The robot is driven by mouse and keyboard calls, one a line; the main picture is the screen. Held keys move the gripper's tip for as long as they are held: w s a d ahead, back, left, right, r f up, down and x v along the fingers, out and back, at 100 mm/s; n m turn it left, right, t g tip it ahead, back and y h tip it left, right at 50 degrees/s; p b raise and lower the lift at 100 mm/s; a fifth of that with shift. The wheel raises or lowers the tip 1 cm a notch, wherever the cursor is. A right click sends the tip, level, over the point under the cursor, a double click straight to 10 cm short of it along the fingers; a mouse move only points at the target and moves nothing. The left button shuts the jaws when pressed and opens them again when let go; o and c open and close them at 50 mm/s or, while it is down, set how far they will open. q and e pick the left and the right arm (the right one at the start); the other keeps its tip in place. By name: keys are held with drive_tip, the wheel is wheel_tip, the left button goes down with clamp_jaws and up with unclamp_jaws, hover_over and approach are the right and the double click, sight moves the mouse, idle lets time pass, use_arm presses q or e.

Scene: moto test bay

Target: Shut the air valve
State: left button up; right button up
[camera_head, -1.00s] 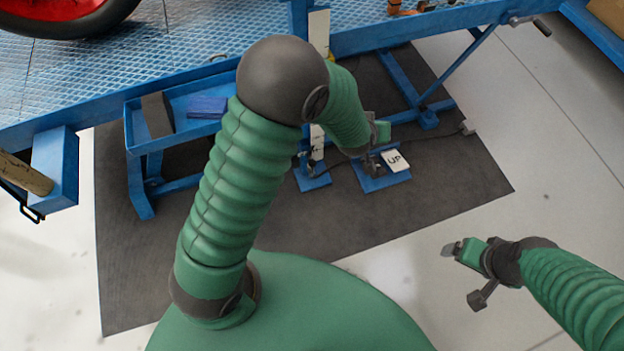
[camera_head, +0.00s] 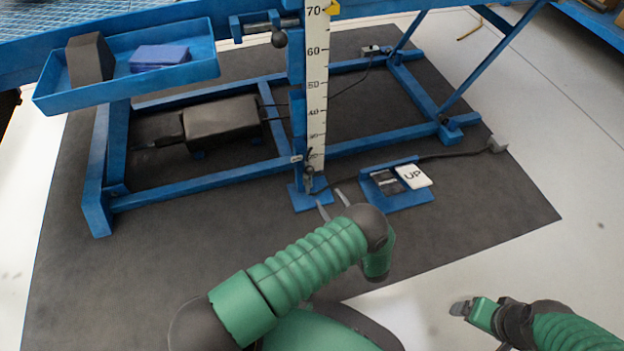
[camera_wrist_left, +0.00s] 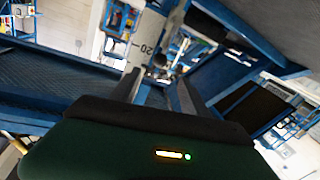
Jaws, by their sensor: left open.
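In the head view a small grey fitting (camera_head: 309,172), which looks like the air valve, sits low on the post above its blue foot. Its lever position is too small to tell. My left gripper (camera_head: 332,204) is open and empty, just below and right of the fitting, pointing at the post's base. In the left wrist view, the open fingers of my left gripper (camera_wrist_left: 157,82) frame a dark round knob (camera_wrist_left: 159,60) beyond the tips, in front of the scale. My right gripper (camera_head: 470,309) is at the lower right, away from the lift; its opening is unclear.
A white scale (camera_head: 316,80) runs up the post. A blue pedal plate (camera_head: 398,203) with a white UP pad (camera_head: 412,176) lies right of the foot. A hose runs to a grey box (camera_head: 497,143). A blue tray (camera_head: 120,95) hangs upper left. Dark mat (camera_head: 480,210) is clear at right.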

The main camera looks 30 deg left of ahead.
use_arm(q)
drive_tip(key=b+x, duration=0.5)
drive_tip(key=x, duration=0.7)
drive_tip(key=shift+w+a+f+b, duration=0.1)
drive_tip(key=shift+a+b, duration=0.05)
drive_tip(key=shift+b, duration=0.2)
clamp_jaws()
idle(0.5)
